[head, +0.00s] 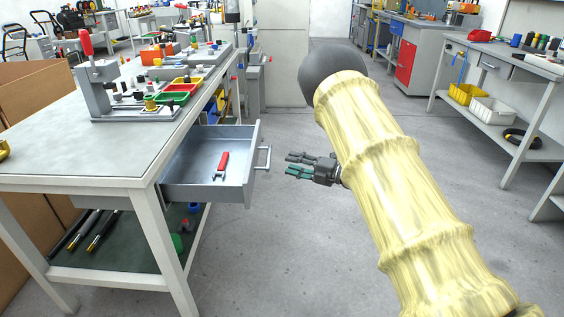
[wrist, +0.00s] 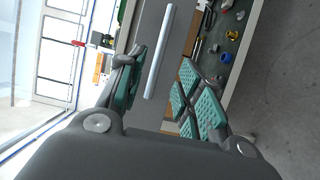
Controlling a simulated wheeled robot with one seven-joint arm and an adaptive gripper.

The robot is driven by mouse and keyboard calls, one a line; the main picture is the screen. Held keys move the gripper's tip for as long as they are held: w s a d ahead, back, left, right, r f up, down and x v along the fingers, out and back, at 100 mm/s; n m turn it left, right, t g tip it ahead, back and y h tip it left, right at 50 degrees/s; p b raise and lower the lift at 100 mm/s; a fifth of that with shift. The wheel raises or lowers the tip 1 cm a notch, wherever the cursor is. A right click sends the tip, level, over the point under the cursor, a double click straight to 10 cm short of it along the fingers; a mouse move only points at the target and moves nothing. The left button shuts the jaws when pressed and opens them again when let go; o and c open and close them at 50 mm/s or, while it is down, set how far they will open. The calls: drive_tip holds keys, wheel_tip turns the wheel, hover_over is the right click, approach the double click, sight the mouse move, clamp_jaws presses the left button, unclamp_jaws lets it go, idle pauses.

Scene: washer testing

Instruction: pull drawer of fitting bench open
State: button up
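The fitting bench (head: 95,150) stands at the left in the head view. Its drawer (head: 240,190) is pulled out to the right, and a red-handled tool (head: 221,165) lies inside. The drawer's bar handle (head: 264,158) is on its right-hand front. My gripper (head: 290,164) is just right of the handle, apart from it, with its green-padded fingers pointing at it. In the wrist view, my gripper (wrist: 165,68) has its fingers spread and empty, with the pale handle (wrist: 159,52) and grey drawer front (wrist: 147,25) ahead between them.
The bench top holds a press with a red lever (head: 88,65) and red and green bins (head: 175,95). A lower shelf (head: 120,262) carries dark rods. Another bench (head: 515,75) stands at the right, with bins beneath. The floor (head: 280,250) right of the drawer is clear.

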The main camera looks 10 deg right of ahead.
drive_tip(key=shift+v, duration=1.15)
drive_tip(key=s+f+m+h, duration=0.5)
drive_tip(key=s+f+m, duration=0.25)
drive_tip(key=f, duration=0.35)
drive_tip(key=s+f+m+h, duration=0.4)
drive_tip(key=s+f+m, duration=0.3)
drive_tip(key=f, duration=0.5)
drive_tip(key=s+a+f+m+g+h, duration=0.1)
drive_tip(key=s+f+m+g+h, duration=0.15)
drive_tip(key=s+f+m, duration=0.65)
drive_tip(key=s+a+f+m+g+h, duration=0.1)
drive_tip(key=s+f+g+h, duration=0.2)
drive_tip(key=s, duration=1.2)
drive_tip(key=s+a+m+g, duration=0.3)
drive_tip(key=s+m+g, duration=0.25)
drive_tip(key=s, duration=1.25)
wheel_tip(320, 180, up, 27)
drive_tip(key=n+p, duration=0.1)
drive_tip(key=p, duration=2.5)
drive_tip(key=shift+w+f+p, duration=0.15)
drive_tip(key=shift+w+p, duration=0.15)
